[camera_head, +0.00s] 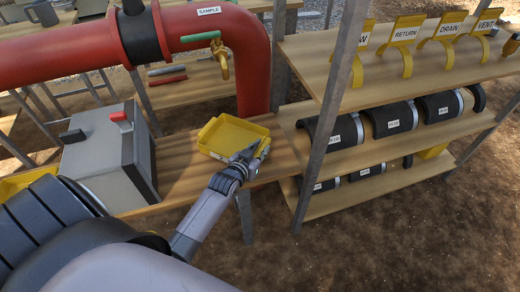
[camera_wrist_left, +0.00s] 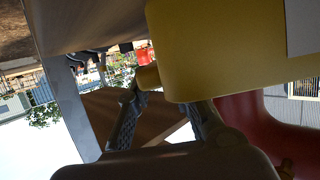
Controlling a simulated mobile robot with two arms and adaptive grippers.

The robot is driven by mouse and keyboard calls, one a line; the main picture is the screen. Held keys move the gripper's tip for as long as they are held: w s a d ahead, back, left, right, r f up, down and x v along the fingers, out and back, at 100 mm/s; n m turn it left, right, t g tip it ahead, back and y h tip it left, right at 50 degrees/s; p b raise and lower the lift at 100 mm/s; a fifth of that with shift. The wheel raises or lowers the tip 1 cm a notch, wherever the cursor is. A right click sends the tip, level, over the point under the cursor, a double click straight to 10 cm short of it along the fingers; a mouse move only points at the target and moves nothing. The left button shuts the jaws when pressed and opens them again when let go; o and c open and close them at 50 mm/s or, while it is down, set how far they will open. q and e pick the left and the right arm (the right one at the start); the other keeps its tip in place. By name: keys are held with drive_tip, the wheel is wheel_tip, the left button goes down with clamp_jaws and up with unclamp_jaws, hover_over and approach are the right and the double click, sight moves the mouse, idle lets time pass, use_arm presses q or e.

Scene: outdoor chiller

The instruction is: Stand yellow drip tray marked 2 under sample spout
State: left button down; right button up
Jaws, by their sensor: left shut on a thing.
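A shallow yellow drip tray (camera_head: 232,133) is at the middle bench, below and slightly right of the sample spout. My left gripper (camera_head: 254,156) is shut on its near right edge. The tray also shows large in the left wrist view (camera_wrist_left: 215,60), with a pale patch at its right; no number is readable. The sample spout (camera_head: 222,66) is a brass tap with a green handle on the red pipe, under a SAMPLE label (camera_head: 208,11). I cannot tell whether the tray touches the bench top. My right gripper is not in view.
The wooden bench (camera_head: 185,170) holds a grey box with a red switch (camera_head: 112,155) left of the tray. Another yellow tray (camera_head: 14,186) shows at the left edge. The red pipe (camera_head: 256,85) drops just behind the tray. A shelf rack (camera_head: 430,85) with yellow tags and black pipe sleeves stands right.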

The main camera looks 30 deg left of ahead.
use_arm(q)
drive_tip(key=c, duration=1.4)
unclamp_jaws()
drive_tip(key=shift+c, duration=0.2)
drive_tip(key=shift+s, duration=0.15)
drive_tip(key=a+v, duration=0.1)
drive_tip(key=v, duration=1)
drive_tip(key=shift+s+d+r+p, duration=0.25)
drive_tip(key=shift+s+d+p, duration=0.15)
drive_tip(key=shift+d, duration=0.1)
drive_tip(key=shift+w+d, duration=0.1)
